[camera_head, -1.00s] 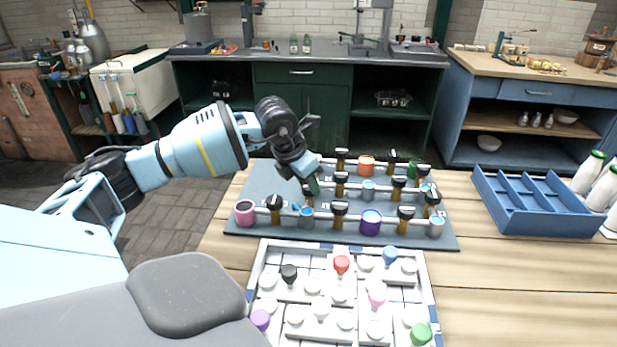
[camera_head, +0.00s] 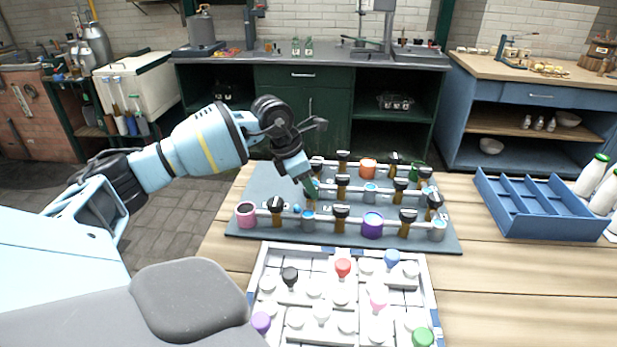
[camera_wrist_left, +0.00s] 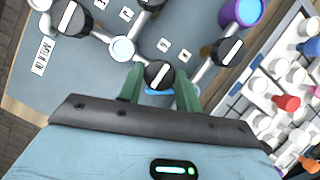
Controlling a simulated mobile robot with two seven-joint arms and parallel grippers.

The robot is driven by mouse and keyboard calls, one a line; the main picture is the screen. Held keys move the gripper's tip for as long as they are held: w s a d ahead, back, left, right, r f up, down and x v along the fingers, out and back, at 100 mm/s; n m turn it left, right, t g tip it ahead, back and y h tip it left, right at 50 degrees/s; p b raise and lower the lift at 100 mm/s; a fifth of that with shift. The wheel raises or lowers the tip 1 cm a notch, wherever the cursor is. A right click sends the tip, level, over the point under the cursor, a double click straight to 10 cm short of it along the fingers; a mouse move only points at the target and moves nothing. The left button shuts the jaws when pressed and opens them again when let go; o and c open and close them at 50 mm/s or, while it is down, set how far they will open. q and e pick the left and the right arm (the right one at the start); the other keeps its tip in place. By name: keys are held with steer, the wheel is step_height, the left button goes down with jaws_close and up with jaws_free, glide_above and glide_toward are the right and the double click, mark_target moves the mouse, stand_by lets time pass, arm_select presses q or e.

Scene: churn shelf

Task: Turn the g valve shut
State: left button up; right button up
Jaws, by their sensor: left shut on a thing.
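My left gripper (camera_head: 312,188) reaches down among the valves on the grey board (camera_head: 262,180). In the left wrist view the green fingers of my left gripper (camera_wrist_left: 160,88) are shut on a black valve knob (camera_wrist_left: 158,75) with a white stripe, one finger on each side. The stripe lies diagonally in the picture. A blue ring shows just below the knob. In the head view the held knob is hidden by the gripper. The small labels beside it are too blurred to read. My right gripper is not in view.
Other black-topped valves, such as one in front (camera_head: 340,211), stand close by on pale pipes. A purple cup (camera_head: 372,226) and a pink cup (camera_head: 246,214) stand on the board. A white tray (camera_head: 434,300) with coloured pegs lies in front; a blue crate (camera_head: 530,219) is at right.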

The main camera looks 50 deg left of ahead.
arm_select(q)
steer(key=o, duration=1)
steer(key=shift+r, duration=0.1)
steer(key=v, duration=0.7)
steer(key=shift+s+r, duration=0.2)
steer(key=shift+r, duration=0.05)
steer(key=shift+a, duration=0.1)
